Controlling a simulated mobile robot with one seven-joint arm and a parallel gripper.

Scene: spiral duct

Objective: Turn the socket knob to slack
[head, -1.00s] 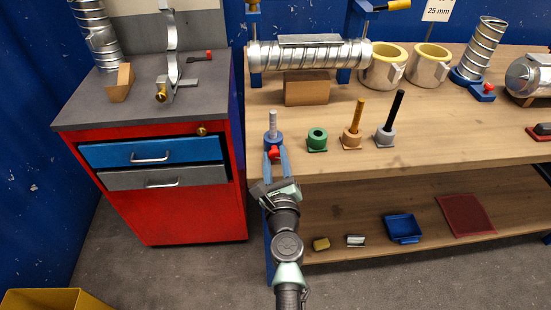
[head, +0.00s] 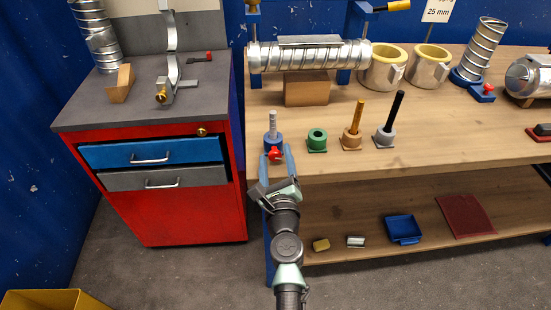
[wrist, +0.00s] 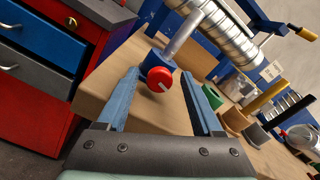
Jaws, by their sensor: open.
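The red socket knob (head: 275,154) sits on the front of a blue socket (head: 272,142) that holds an upright grey threaded post (head: 273,122), at the bench's front left. In the wrist view the knob (wrist: 160,78) is round, with a short pale slanting mark on its face. My gripper (head: 276,152) is open. Its two blue fingers point at the knob, one on each side, with visible gaps in the wrist view (wrist: 160,74). I cannot tell whether the fingertips reach past the knob's face. Nothing is held.
A green socket (head: 317,139), a tan socket with a rod (head: 352,140) and a grey socket with a black rod (head: 385,137) stand to the right. A spiral duct (head: 310,56) lies behind. The red cabinet (head: 180,215) is close on the left.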

